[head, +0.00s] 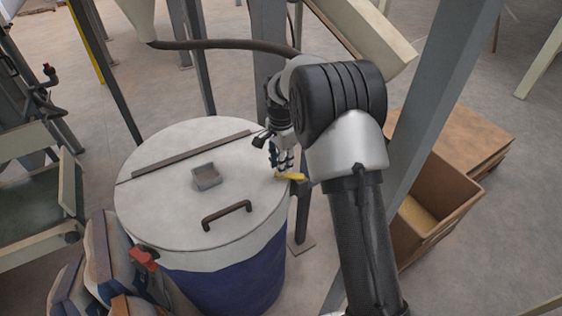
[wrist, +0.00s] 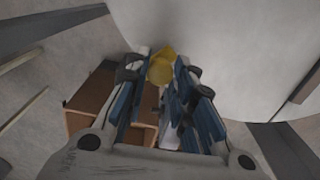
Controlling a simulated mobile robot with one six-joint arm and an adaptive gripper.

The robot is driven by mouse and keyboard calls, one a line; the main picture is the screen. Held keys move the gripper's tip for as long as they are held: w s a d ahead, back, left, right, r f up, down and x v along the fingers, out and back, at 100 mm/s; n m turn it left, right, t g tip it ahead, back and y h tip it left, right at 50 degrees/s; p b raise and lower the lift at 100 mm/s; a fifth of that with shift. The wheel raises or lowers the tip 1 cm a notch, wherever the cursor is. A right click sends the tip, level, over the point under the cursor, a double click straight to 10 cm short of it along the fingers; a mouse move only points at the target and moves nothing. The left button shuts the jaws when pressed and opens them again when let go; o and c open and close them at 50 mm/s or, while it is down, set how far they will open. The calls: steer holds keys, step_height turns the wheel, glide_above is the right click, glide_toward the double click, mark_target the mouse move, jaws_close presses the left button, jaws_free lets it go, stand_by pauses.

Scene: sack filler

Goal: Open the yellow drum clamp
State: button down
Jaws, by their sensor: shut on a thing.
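The yellow drum clamp (head: 291,176) sits at the right edge of the drum lid. It also shows in the wrist view (wrist: 161,66), between my fingertips. The drum (head: 240,278) is blue below, with a pale grey lid (head: 160,205). My gripper (head: 281,166) reaches down at the lid's right rim and is shut on the clamp. In the wrist view the two blue-padded fingers (wrist: 163,72) stand either side of it. My arm hides part of the area right of the clamp.
The lid bears a dark handle (head: 227,214) and a small grey box (head: 206,177). A red clamp (head: 144,257) is at the lid's front left, by stacked sacks (head: 97,255). Steel posts (head: 438,95) and a brown crate (head: 447,193) stand right of my arm.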

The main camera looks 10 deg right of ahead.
mark_target(303, 180)
steer(key=s+n+p, duration=0.1)
steer(key=n, duration=0.1)
steer(key=s+n+p, duration=0.1)
steer(key=n, duration=0.1)
steer(key=shift+s+a+r, duration=0.1)
steer(key=shift+a, duration=0.05)
steer(key=n, duration=0.1)
steer(key=s+n, duration=0.1)
steer(key=n, duration=0.1)
steer(key=shift+s+p, duration=0.25)
steer(key=shift+p, duration=0.15)
steer(key=shift+s+d+n+p, duration=0.45)
steer(key=shift+s+d+n, duration=0.35)
steer(key=shift+n, duration=1.35)
steer(key=shift+s+d+n+p, duration=0.4)
steer(key=shift+s+d+n, duration=0.35)
steer(key=shift+n, duration=1.35)
steer(key=shift+s+d+n+p, duration=0.55)
steer(key=shift+d+n, duration=0.4)
steer(key=shift+n, duration=1.2)
steer(key=c, duration=1.3)
jaws_free()
steer(key=shift+c, duration=0.2)
